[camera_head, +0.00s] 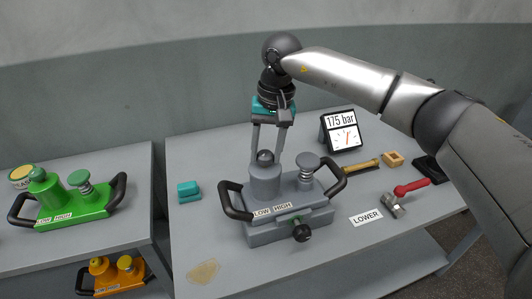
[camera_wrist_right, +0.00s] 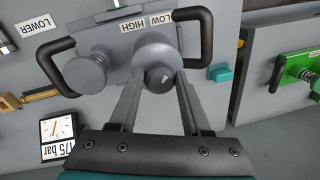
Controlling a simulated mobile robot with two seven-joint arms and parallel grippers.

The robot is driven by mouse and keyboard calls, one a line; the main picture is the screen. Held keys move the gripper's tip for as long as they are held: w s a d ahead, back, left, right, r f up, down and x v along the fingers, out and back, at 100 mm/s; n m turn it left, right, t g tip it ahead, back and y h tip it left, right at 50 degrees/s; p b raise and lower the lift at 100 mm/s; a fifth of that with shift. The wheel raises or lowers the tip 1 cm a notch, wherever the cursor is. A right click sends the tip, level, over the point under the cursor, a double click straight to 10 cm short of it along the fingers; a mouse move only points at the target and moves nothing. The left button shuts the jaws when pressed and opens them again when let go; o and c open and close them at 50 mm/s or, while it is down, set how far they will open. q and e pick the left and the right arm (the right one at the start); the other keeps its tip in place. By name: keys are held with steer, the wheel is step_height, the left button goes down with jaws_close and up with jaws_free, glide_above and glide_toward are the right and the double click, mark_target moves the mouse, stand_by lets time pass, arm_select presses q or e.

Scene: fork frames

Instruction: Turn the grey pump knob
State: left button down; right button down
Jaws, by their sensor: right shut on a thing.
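The grey pump (camera_head: 290,233) stands on the grey table, with black handles at both ends and a "LOW HIGH" label on its front edge. Its domed knob (camera_head: 265,181) rises on the left, and a flat-topped spring plunger (camera_head: 307,162) stands to its right. My right gripper (camera_head: 267,155) comes down from above, its fingers on either side of the domed knob's top and shut on it. In the wrist view the domed knob (camera_wrist_right: 158,55) shows between the fingertips (camera_wrist_right: 156,80). My left gripper is not in view.
A display (camera_head: 341,130) reads 175 bar. A teal block (camera_head: 188,191), a "LOWER" sign (camera_head: 366,217), a red-handled tool (camera_head: 410,187) and a yellow-handled tool (camera_head: 361,167) lie around the pump. A green pump (camera_head: 72,206) is on the left table, an orange one (camera_head: 117,277) below.

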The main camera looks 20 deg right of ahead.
stand_by(0.3)
steer(key=shift+c, duration=1.8)
jaws_free()
step_height(320, 180, up, 15)
steer(key=d, duration=0.1)
steer(key=shift+s+d+p, duration=0.25)
steer(key=shift+d+p, duration=0.15)
